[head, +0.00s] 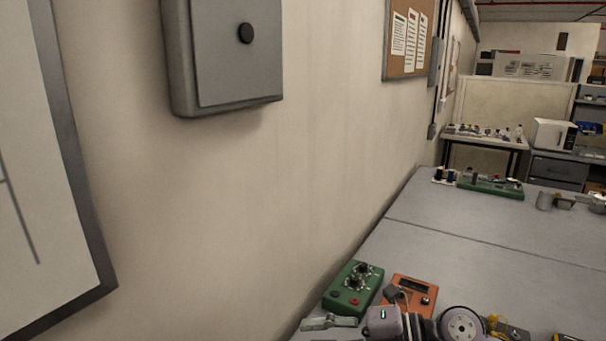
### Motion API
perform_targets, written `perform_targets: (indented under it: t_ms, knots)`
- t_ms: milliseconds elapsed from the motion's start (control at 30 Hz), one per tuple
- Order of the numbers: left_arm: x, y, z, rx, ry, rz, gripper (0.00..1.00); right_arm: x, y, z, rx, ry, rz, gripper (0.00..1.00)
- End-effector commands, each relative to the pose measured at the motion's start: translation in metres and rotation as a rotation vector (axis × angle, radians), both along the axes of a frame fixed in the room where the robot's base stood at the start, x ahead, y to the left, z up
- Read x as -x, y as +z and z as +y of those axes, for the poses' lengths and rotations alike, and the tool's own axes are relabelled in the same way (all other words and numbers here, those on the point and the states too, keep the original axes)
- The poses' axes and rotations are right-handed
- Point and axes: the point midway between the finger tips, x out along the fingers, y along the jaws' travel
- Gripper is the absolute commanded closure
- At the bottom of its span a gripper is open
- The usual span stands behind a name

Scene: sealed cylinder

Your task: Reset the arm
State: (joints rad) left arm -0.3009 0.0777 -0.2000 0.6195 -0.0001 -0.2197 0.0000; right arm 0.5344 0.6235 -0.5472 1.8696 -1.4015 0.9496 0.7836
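Part of one of my arms shows at the bottom edge of the head view, to the right of the middle. It has a round pale joint cap, dark rings and a grey end with a small green light. The arm end lies low in front of the bench devices. No arm comes in from the left, and my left gripper is not in view.
A grey bench (440,236) runs along the wall, its middle clear. A green box with knobs (352,287) and an orange meter (410,290) stand near my arm. A grey wall box (222,60) hangs above. A green board (490,186) and microwave (553,135) are farther back.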

Motion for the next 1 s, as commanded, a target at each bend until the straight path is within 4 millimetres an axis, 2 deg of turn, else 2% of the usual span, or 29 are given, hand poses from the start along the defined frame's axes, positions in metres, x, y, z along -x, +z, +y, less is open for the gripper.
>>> perform_targets:
  t_ms: [33,67,167,267,367,467,567,633,700,800,900,1000]
  knots:
    - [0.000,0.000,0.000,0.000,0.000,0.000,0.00,0.004,0.019,0.012,-0.147,-0.037,0.000,0.59]
    - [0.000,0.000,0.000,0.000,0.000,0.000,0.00,0.004,0.031,0.016,-0.233,-0.070,-0.003,0.59]
    - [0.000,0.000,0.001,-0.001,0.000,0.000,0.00,-0.002,0.068,0.010,-0.505,-0.218,0.018,0.59]
    - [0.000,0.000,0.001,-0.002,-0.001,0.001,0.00,-0.016,0.088,-0.016,-0.733,-0.416,0.076,0.59]
    - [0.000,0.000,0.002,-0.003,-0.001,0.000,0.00,-0.030,0.084,-0.056,-0.908,-0.654,0.172,0.59]
    - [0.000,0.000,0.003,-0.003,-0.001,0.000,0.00,-0.038,0.055,-0.101,-1.018,-0.921,0.303,0.59]
    - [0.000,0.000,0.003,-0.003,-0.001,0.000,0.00,-0.033,0.005,-0.142,-1.058,-1.198,0.473,0.59]
    - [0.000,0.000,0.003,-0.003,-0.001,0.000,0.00,-0.017,-0.038,-0.165,-1.041,-1.388,0.611,0.59]
    - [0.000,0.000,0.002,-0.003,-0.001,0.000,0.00,0.007,-0.083,-0.182,-0.989,-1.563,0.760,0.59]
    - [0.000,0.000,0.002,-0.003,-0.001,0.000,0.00,0.051,-0.138,-0.193,-0.873,-1.758,0.963,0.59]
    - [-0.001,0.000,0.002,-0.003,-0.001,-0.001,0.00,0.094,-0.175,-0.194,-0.746,-1.883,1.130,0.59]
    - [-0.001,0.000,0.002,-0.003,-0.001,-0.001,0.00,0.132,-0.200,-0.191,-0.626,-1.962,1.267,0.59]
